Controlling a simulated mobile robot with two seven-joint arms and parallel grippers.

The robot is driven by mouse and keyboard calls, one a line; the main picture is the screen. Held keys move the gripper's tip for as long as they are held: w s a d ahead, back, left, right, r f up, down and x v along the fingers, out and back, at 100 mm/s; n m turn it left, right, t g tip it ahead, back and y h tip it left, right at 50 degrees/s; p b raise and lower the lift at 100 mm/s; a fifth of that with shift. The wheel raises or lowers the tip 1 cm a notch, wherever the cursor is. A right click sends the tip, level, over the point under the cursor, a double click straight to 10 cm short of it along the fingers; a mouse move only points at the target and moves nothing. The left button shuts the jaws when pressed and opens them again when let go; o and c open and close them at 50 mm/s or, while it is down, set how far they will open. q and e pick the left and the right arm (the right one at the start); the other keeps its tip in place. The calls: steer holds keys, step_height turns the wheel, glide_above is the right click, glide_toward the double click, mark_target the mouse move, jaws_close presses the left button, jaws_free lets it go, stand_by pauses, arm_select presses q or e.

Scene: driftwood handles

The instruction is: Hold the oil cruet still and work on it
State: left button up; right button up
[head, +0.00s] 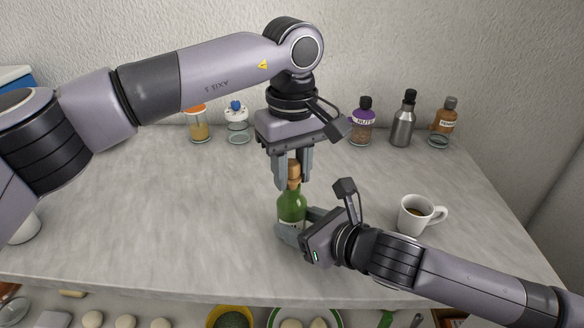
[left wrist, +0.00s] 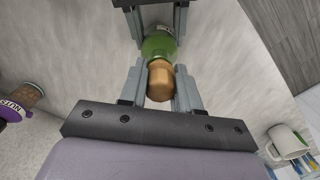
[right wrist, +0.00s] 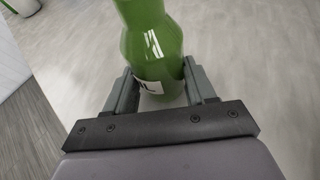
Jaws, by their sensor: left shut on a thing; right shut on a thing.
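The oil cruet (head: 291,204) is a green bottle with a pale label, upright on the grey counter in the head view. Its brown stopper (head: 293,171) is at the bottle's top, and I cannot tell whether it is fully seated. My left gripper (head: 293,182) comes from above and is shut on the stopper (left wrist: 160,80). My right gripper (head: 291,228) comes in low from the right and is shut on the bottle's lower body. The right wrist view shows the green body and label (right wrist: 152,72) between the fingers. The left wrist view shows the bottle's green shoulder (left wrist: 158,46) beyond the stopper.
A white mug (head: 413,215) of dark drink stands right of the cruet, near my right arm. A purple-lidded jar (head: 362,124), a steel bottle (head: 403,122) and several other jars line the back wall. The counter's left part is mostly clear. Bowls sit below its front edge.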

arm_select(q)
steer(key=shift+f, duration=0.1)
stand_by(0.3)
steer(key=o, duration=1.1)
steer(key=shift+c, duration=0.2)
step_height(320, 180, up, 12)
